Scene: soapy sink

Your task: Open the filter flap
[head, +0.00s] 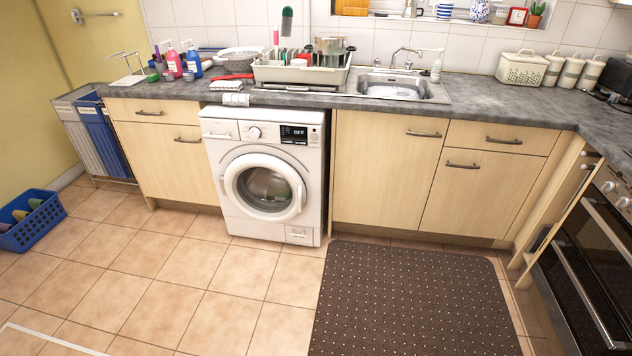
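The white washing machine (212,150) stands under the counter between two wooden cabinets. Its filter flap (299,232) is a small white panel at the lower right of its front, near the floor. The flap looks closed, flush with the front, with a small dark mark on it. The round door (264,187) above is shut, and the display (295,133) reads OFF. My gripper is not in view.
A dark dotted mat (415,300) lies on the floor to the machine's right. A blue basket (38,232) sits at the far left. An oven (590,270) stands at the right. The tiled floor (230,310) before the machine is clear.

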